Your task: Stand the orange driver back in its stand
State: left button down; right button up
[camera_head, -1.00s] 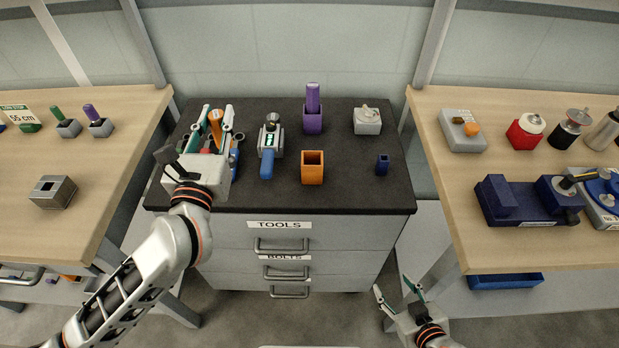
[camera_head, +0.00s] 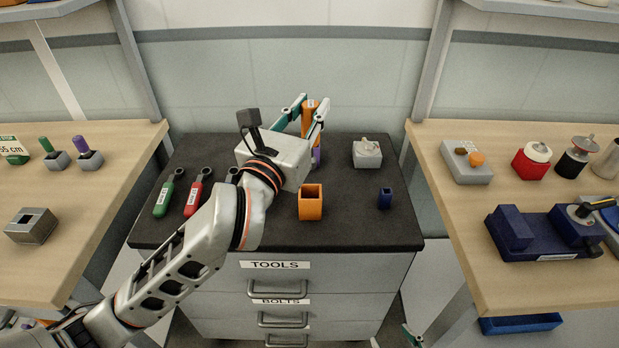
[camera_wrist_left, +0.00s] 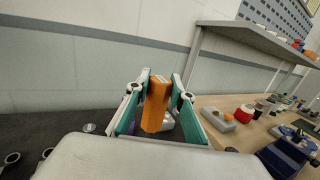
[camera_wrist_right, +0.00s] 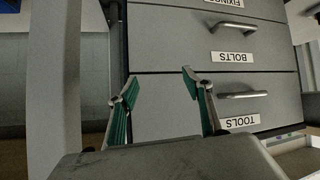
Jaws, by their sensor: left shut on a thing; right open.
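My left gripper (camera_head: 304,112) is shut on the orange driver (camera_head: 309,113) and holds it above the back of the dark bench top. The driver also shows between the fingers in the left wrist view (camera_wrist_left: 155,104), roughly upright. The orange stand (camera_head: 311,203), a square open-topped holder, stands empty on the bench top, nearer the front than the gripper. My right gripper (camera_wrist_right: 160,110) is open and empty, low in front of the drawers; only a fingertip shows in the head view.
A purple driver (camera_head: 316,157) is mostly hidden behind my left gripper. Wooden benches flank both sides.

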pick_arm(q)
notch_tip(320, 180, down, 9)
jog(key=shift+f+b, duration=0.15)
jog(key=shift+b, duration=0.8)
jog(key=shift+f, duration=0.35)
notch_tip(320, 180, down, 3)
jog(key=shift+f+b, duration=0.2)
jog(key=shift+b, duration=0.4)
jog(key=shift+f, duration=0.55)
jog(key=c, duration=1.8)
grip_release()
jog(key=shift+o, duration=0.2)
pick_arm(e)
jog(key=f, duration=0.1)
jog(key=d+f, duration=0.1)
jog(key=f, duration=0.1)
jog(key=shift+w, duration=0.2)
pick_arm(q)
jog(key=shift+r, duration=0.1)
pick_arm(e)
jog(key=shift+s+a, duration=0.1)
